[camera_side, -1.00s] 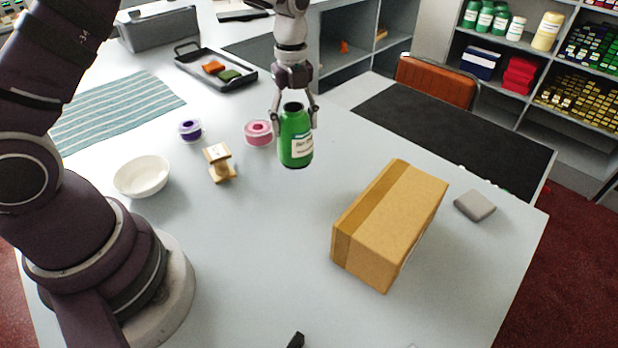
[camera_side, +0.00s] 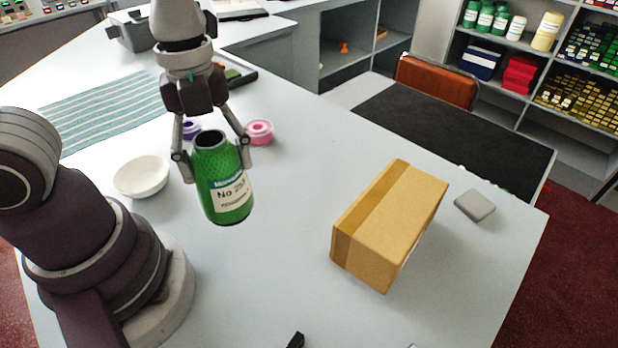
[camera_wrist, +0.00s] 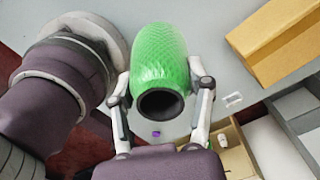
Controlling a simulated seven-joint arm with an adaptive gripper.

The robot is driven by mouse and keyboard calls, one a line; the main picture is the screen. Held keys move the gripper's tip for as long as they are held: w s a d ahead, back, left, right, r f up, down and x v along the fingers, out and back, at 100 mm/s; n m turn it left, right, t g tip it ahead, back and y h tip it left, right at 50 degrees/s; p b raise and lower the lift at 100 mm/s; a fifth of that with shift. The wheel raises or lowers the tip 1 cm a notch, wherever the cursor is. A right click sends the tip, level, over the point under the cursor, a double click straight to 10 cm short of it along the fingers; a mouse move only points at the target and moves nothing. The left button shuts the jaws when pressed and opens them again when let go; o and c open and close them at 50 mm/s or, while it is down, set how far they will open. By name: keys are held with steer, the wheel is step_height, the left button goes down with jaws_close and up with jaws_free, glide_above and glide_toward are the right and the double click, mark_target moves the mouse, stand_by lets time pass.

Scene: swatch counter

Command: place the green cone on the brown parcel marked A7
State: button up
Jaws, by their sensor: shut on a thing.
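My gripper (camera_side: 212,160) is shut on the green cone (camera_side: 226,190), a thread cone with a white label reading "No" and a number, partly cut off. It hangs above the table, slightly tilted in the side view. In the wrist view the cone (camera_wrist: 160,65) lies between the two fingers of my gripper (camera_wrist: 160,95), its dark hollow end facing the camera. The brown parcel (camera_side: 405,215) rests on the table to the right of my gripper, apart from the cone. It also shows at the top right of the wrist view (camera_wrist: 275,40). No A7 mark is readable on it.
A white bowl (camera_side: 141,176) stands left of the cone. A pink spool (camera_side: 260,131) and a purple spool (camera_side: 190,129) sit behind. A grey block (camera_side: 474,205) lies right of the parcel, and a dark mat (camera_side: 460,130) beyond it. The table between cone and parcel is clear.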

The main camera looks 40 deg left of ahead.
step_height(320, 180, up, 3)
steer(key=s+d, duration=0.2)
steer(key=d, duration=0.1)
steer(key=shift+w+d+f, duration=0.75)
steer(key=shift+w+d, duration=0.5)
steer(key=shift+w, duration=0.95)
steer(key=shift+w+d+f, duration=0.8)
steer(key=shift+w+d, duration=0.5)
steer(key=shift+w, duration=0.95)
steer(key=shift+w+d+f, duration=0.75)
steer(key=shift+w+d, duration=0.5)
steer(key=shift+w, duration=0.95)
steer(key=shift+f, duration=0.15)
steer(key=o, duration=1.2)
steer(key=shift+o, duration=0.2)
